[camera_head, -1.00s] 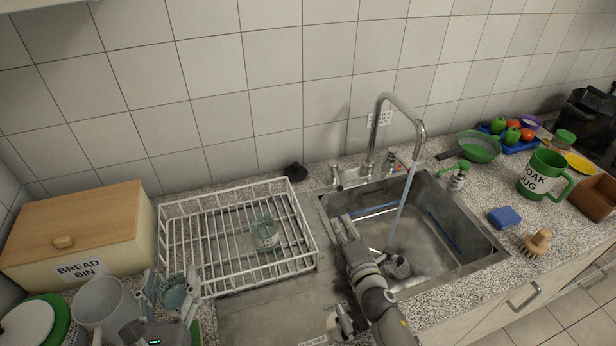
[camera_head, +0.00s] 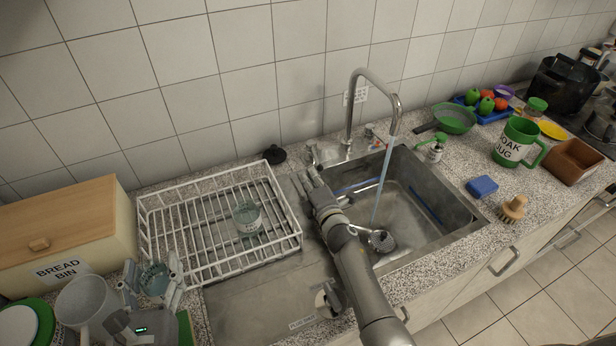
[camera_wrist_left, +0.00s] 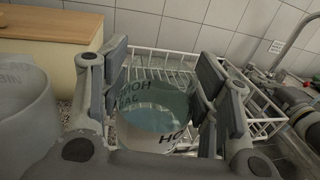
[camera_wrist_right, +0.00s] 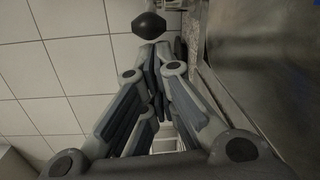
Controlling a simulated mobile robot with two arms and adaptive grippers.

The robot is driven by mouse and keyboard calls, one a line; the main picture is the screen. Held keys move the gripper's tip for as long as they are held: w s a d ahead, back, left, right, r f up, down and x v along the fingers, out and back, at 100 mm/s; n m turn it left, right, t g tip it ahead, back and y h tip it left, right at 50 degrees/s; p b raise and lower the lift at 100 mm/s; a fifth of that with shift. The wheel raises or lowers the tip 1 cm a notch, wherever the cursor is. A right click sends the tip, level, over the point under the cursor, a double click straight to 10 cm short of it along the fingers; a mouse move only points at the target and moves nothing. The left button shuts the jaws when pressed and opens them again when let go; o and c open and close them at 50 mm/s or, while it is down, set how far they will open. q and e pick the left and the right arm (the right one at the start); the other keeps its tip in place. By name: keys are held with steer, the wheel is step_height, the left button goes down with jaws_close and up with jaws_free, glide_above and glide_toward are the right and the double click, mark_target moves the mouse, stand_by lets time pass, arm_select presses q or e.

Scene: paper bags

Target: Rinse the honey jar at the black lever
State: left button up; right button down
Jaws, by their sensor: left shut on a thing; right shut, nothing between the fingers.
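My left gripper (camera_head: 152,287) is shut on a clear teal glass honey jar (camera_head: 155,278), at the front left beside the dish rack. In the left wrist view the jar (camera_wrist_left: 160,112) sits between the fingers, its label partly readable and its inside looking empty. My right gripper (camera_head: 312,178) is shut and empty, over the back left edge of the sink (camera_head: 410,225). A rounded black knob (camera_wrist_right: 149,24) is just beyond its fingertips in the right wrist view. A black piece (camera_head: 274,155) is behind the rack. Water runs from the tap (camera_head: 372,75) into the sink.
Another labelled glass jar (camera_head: 247,217) stands in the white dish rack (camera_head: 290,228). A grey mug (camera_head: 85,303) and the bread bin (camera_head: 62,235) are at the left. A blue sponge (camera_head: 482,186), wooden brush (camera_head: 513,208) and green jug (camera_head: 517,141) are right of the sink.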

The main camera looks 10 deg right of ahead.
steer(key=shift+w, duration=0.3)
arm_select(q)
steer(key=shift+r, duration=0.1)
steer(key=shift+r+p, duration=0.4)
steer(key=shift+p, duration=0.1)
steer(key=shift+r, duration=0.25)
steer(key=shift+f, duration=0.15)
arm_select(e)
steer(key=d+y, duration=0.1)
steer(key=d+n+y, duration=0.1)
steer(key=d, duration=0.1)
steer(key=shift+s, duration=0.3)
steer(key=shift+a, duration=0.1)
